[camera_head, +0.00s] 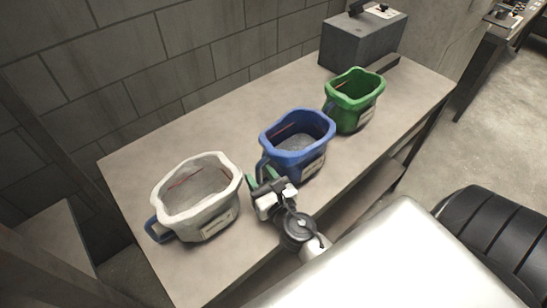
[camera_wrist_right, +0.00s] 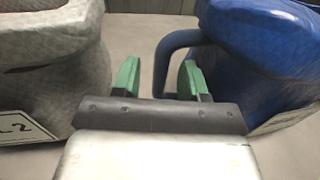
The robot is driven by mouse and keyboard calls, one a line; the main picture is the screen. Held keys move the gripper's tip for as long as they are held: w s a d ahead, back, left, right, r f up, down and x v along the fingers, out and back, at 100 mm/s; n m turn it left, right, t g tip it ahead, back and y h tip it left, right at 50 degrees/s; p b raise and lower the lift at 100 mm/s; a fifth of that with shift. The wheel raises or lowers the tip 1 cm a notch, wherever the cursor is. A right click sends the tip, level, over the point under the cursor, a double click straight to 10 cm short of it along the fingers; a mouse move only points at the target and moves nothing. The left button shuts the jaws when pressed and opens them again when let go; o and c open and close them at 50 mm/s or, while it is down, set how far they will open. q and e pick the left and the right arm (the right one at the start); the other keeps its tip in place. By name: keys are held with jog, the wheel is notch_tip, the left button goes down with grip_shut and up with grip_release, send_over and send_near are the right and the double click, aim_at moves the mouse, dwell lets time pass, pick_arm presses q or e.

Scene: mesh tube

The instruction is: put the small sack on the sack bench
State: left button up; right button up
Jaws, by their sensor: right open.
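Three open sacks with side handles stand upright on a long grey bench (camera_head: 130,165). They are a white-grey sack (camera_head: 222,218) at the left, a blue sack (camera_head: 312,165) in the middle and a green sack (camera_head: 345,121) at the far right. The green one looks smallest, though it is also farthest. My right gripper (camera_head: 262,178) is open beside the blue sack's handle. In the right wrist view the blue handle (camera_wrist_right: 161,70) shows between the fingertips (camera_wrist_right: 160,78); I cannot tell whether it is within the jaws or just beyond. My left gripper is not in view.
A dark grey box (camera_head: 360,45) stands at the bench's far end, behind the green sack. A block wall (camera_head: 160,60) runs along the back. The white-grey sack is close on the gripper's left. A black ribbed object (camera_head: 490,240) is at the right.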

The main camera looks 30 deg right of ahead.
jog(key=s+b, duration=0.1)
jog(key=s, duration=0.2)
jog(key=s+b, duration=0.2)
jog(key=s, duration=0.1)
jog(key=s+b, duration=0.1)
jog(key=s, duration=0.3)
jog(key=shift+a+f, duration=0.2)
jog(key=shift+a, duration=0.1)
jog(key=shift+s+r+b, duration=0.2)
jog(key=shift+s+b, duration=0.1)
jog(key=shift+s, duration=0.1)
